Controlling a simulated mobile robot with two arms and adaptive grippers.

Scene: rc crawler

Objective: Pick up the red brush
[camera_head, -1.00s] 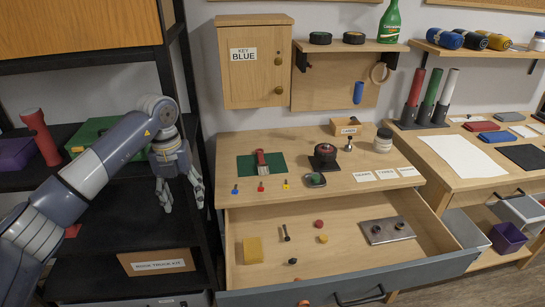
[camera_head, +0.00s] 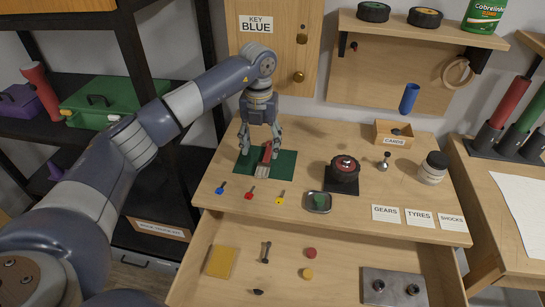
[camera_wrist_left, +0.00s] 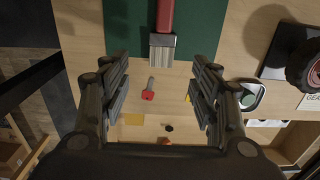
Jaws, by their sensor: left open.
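The red brush (camera_head: 265,157) lies on a green mat (camera_head: 284,166) on the wooden bench top. Its red handle points to the back and its pale bristles to the front. My left gripper (camera_head: 260,148) is open above the mat, pointing down, with its fingers on either side of the brush. In the left wrist view the brush (camera_wrist_left: 164,20) shows beyond the open fingers (camera_wrist_left: 160,95), roughly centred between them. Nothing is held. My right gripper is not in view.
Blue, red (camera_head: 249,194) and yellow keys lie in front of the mat. A small tray (camera_head: 312,208), a dark round part on a black pad (camera_head: 343,178) and a jar (camera_head: 432,168) stand to the right. The drawer below (camera_head: 226,225) is open with small parts. A cabinet (camera_head: 285,40) stands behind.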

